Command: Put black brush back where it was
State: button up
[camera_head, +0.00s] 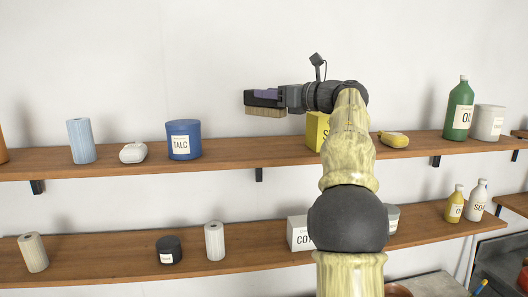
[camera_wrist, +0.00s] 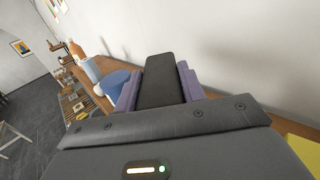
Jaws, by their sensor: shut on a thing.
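The black brush (camera_head: 264,111) has a dark back and tan bristles facing down. My gripper (camera_head: 267,94) is shut on it and holds it in the air above the upper shelf (camera_head: 240,154), to the right of the blue talc tin (camera_head: 184,140). In the wrist view the brush's black back (camera_wrist: 159,82) lies between my two purple fingers (camera_wrist: 158,88). The shelf below the brush is bare between the talc tin and a yellow box (camera_head: 316,132), which my arm partly hides.
On the upper shelf stand a light blue roll (camera_head: 81,141), a white lump (camera_head: 133,153), a yellow item (camera_head: 394,139) and a green bottle (camera_head: 459,110). The lower shelf (camera_head: 110,262) holds rolls, a dark jar (camera_head: 169,250) and bottles. The wall is close behind.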

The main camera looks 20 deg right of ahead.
jog(key=shift+s+r, duration=0.1)
jog(key=shift+s, duration=0.15)
jog(key=shift+f+p, duration=0.3)
jog(key=shift+f, duration=2.85)
jog(key=shift+f, duration=0.1)
jog(key=shift+f+p, duration=0.6)
jog(key=shift+f, duration=1.2)
jog(key=shift+f, duration=0.15)
jog(key=o, duration=1.1)
jog(key=shift+r, duration=0.2)
